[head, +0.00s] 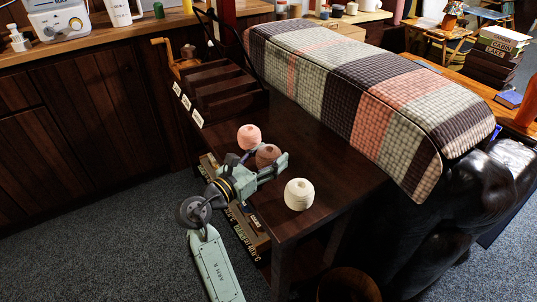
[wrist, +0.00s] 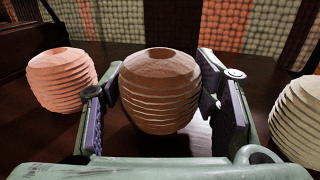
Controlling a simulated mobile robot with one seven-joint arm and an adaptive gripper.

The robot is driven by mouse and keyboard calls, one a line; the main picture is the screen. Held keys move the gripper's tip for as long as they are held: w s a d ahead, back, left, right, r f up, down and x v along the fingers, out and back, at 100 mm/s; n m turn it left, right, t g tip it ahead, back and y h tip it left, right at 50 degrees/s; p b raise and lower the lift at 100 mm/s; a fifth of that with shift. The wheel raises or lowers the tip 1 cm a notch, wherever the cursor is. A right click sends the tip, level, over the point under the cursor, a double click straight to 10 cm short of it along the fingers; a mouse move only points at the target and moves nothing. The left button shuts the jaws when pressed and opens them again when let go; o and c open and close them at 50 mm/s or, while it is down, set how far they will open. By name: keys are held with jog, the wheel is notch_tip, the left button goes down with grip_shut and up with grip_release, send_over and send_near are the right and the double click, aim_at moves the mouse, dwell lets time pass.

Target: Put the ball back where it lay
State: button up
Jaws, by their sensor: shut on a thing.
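Three ribbed round balls are at the dark wooden table (head: 330,160). My gripper (head: 266,161) is shut on the brownish-terracotta ball (head: 268,153), with a finger on each side. In the wrist view this ball (wrist: 160,92) sits upright between the dark finger pads, its top hollow showing. I cannot tell whether it touches the table. A pink ball (head: 249,136) stands just left of and behind it; it also shows in the wrist view (wrist: 62,80). A cream ball (head: 299,194) stands to the right, nearer the front edge, and partly shows in the wrist view (wrist: 300,115).
A dark slotted wooden rack (head: 222,88) stands at the table's back left. A long patchwork-covered cushion (head: 340,95) runs behind the table to the right. Books (head: 240,222) lie on a lower shelf under the table's left edge. The tabletop between the balls and cushion is clear.

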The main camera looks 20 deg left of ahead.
jog(key=o, duration=0.8)
jog(key=shift+f, duration=0.3)
jog(key=o, duration=0.5)
jog(key=shift+f, duration=0.15)
jog(key=shift+s+a+r+b, duration=0.1)
jog(key=shift+s+r+b, duration=0.1)
jog(key=shift+r+b, duration=0.3)
jog(key=v, duration=1.1)
jog(key=shift+s+a+r, duration=0.1)
jog(key=shift+s+r, duration=0.2)
